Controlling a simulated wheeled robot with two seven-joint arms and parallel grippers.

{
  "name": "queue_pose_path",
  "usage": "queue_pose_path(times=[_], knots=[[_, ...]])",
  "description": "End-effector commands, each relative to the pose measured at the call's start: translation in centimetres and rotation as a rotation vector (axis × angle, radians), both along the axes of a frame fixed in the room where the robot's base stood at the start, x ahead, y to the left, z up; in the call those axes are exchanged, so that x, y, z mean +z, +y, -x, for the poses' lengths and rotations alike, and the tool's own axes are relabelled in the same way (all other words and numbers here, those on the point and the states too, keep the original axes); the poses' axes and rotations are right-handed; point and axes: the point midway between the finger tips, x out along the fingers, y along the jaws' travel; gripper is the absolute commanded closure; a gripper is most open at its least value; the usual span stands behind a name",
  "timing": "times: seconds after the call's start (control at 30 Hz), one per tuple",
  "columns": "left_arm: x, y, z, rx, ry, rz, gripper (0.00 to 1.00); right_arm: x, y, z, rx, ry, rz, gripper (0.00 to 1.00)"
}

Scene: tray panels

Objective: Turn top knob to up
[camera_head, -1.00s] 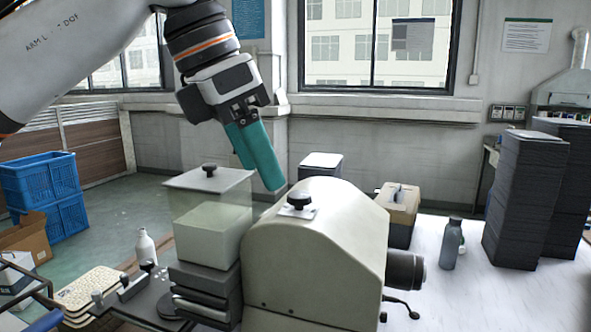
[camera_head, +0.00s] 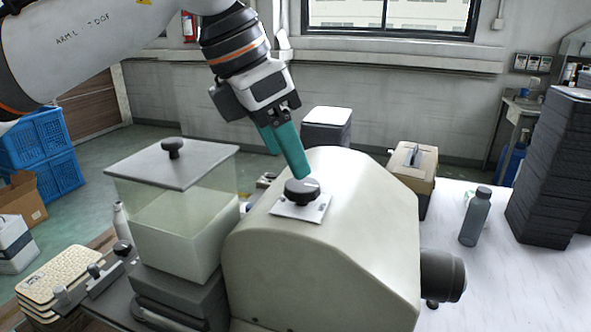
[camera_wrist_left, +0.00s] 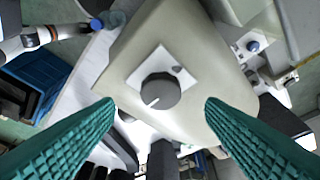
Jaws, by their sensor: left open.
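The top knob (camera_head: 301,191) is a round black knob on a white square plate, on the sloping top of the cream machine (camera_head: 325,260). In the left wrist view the knob (camera_wrist_left: 160,92) shows a white pointer mark toward its lower-left edge. My left gripper (camera_head: 289,163) has teal fingers and is open. It is just above the knob, tilted, with one fingertip close to the knob's far side. In the left wrist view the knob appears between the two spread fingers, with gaps on both sides. I cannot tell whether anything touches. My right gripper is not in view.
A clear box with a dark knobbed lid (camera_head: 172,165) stands left of the machine. A dark cylinder (camera_head: 442,276) sticks out of its right side. A grey bottle (camera_head: 475,218), a tan case (camera_head: 413,172) and dark stacks (camera_head: 550,160) stand on the right.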

Motion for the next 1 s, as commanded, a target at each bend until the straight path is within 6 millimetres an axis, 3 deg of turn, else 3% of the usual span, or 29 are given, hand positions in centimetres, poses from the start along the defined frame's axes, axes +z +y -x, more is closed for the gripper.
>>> queue_pose_path(times=[0.1, 0.3, 0.67, 0.93, 1.0], knots=[[-2.0, -0.7, -0.3, -0.002, 0.002, -0.001, 0.36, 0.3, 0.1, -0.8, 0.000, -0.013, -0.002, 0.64], [-4.1, -1.5, -0.8, -0.001, 0.000, 0.000, 0.36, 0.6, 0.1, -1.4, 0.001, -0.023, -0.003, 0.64], [-4.5, -1.7, -0.9, 0.000, 0.000, 0.001, 0.36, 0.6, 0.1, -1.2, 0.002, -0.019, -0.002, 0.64], [-4.5, -1.7, -0.9, 0.000, -0.001, 0.000, 0.78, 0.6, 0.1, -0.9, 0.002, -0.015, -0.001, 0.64], [-4.5, -1.7, -0.9, -0.001, -0.002, 0.000, 0.80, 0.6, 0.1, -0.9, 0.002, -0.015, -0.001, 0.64]])
